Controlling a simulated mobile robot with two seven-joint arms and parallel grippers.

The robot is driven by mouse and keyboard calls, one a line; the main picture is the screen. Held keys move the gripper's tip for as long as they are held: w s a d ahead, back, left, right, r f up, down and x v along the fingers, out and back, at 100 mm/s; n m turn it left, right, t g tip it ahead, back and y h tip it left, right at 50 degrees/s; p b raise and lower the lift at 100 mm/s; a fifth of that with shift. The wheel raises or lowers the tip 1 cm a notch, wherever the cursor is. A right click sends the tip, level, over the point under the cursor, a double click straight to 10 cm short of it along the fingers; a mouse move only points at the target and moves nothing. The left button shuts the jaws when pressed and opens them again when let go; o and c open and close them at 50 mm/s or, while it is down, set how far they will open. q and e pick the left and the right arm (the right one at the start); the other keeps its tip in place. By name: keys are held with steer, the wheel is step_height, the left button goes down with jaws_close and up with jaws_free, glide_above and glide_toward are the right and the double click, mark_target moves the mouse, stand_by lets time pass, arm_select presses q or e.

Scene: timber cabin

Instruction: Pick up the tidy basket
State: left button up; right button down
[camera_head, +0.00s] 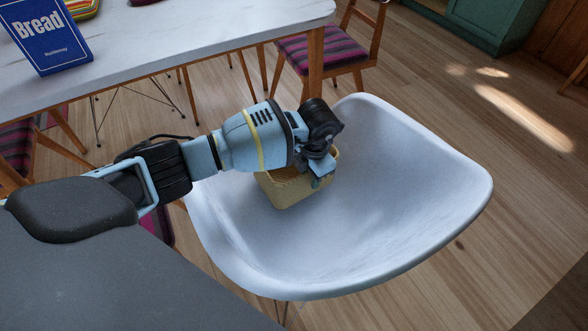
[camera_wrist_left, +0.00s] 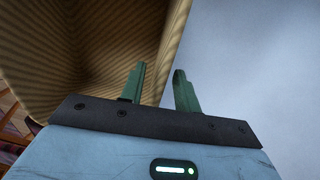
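The tidy basket (camera_head: 286,190), tan and woven-looking, stands on the seat of a white shell chair (camera_head: 400,180) in the head view. My left gripper (camera_head: 319,180) is at the basket's right side, and my wrist hides part of the basket's top. In the left wrist view, the basket (camera_wrist_left: 85,50) fills the upper left. The green fingers of my left gripper (camera_wrist_left: 160,90) are apart, one on each side of the basket's wall edge. A gap shows between the wall and the right finger. My right gripper is in neither view.
A white table (camera_head: 180,40) with a blue bread box (camera_head: 47,35) stands at the upper left. A wooden chair with a striped seat (camera_head: 325,50) is behind the white chair. The chair's raised rim surrounds the basket. Wooden floor (camera_head: 510,200) is open at the right.

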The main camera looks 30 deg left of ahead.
arm_select(q)
steer(key=shift+f, duration=0.3)
steer(key=c, duration=0.7)
steer(key=shift+r, duration=0.1)
